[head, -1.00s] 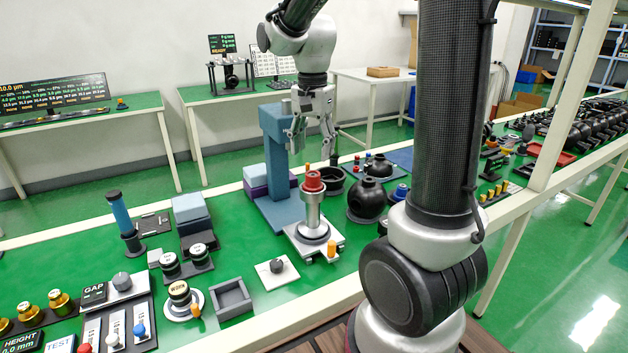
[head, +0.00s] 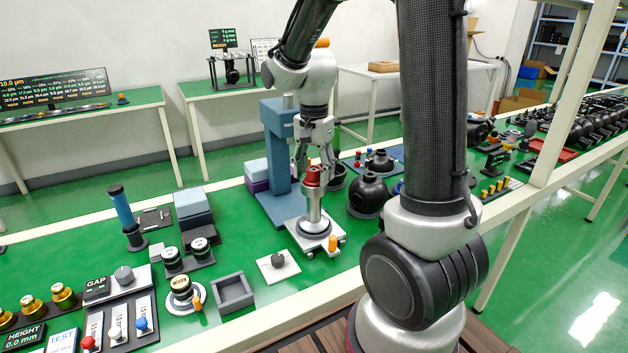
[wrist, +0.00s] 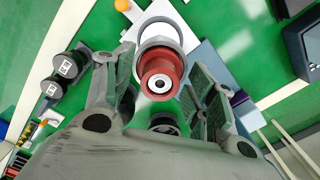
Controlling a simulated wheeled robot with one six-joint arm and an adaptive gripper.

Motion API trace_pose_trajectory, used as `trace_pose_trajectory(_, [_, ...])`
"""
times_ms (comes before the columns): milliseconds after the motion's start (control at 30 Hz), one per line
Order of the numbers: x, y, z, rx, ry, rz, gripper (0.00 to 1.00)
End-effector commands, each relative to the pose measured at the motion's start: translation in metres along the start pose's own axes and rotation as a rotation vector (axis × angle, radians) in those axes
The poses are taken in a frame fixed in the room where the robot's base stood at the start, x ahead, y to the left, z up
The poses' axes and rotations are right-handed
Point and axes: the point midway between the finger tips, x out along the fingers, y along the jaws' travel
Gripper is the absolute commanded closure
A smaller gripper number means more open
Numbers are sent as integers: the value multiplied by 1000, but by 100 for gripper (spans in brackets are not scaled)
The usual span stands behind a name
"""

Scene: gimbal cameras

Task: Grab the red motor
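The red motor (head: 313,176) is a small red cylinder on top of a silver post (head: 314,208) that stands on a light square base. In the wrist view the red motor (wrist: 162,76) shows from above, with a pale ring and dark hole in its end face. My gripper (head: 314,166) points down right at the motor. In the wrist view its two fingers (wrist: 160,90) are spread, one on each side of the motor, with green visible between them and it. I see no contact. The lower part of the post is partly hidden in the wrist view.
A blue upright stand (head: 281,150) rises just behind the post. Black round housings (head: 369,194) stand to its right. A white plate with a black knob (head: 278,264) and an empty grey tray (head: 233,293) lie in front. Some green table is clear to the left.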

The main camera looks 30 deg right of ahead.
Motion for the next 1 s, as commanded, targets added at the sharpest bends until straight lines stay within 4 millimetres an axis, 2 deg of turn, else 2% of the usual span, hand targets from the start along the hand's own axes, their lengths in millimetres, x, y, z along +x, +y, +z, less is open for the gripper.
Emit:
trace_pose_trajectory(33, [0,0,0,0,0,0,58])
trace_pose_trajectory(233, [0,0,0,0,0,0,94])
trace_pose_trajectory(300, [0,0,0,0,0,0,100])
trace_pose_trajectory(567, [-5,0,0,0,0,-1,100])
trace_pose_trajectory(667, [-19,-1,0,0,2,-4,100])
trace_pose_trajectory(900, [-71,-1,0,0,2,-4,100])
trace_pose_trajectory(1000, [-87,0,-1,1,2,-3,100])
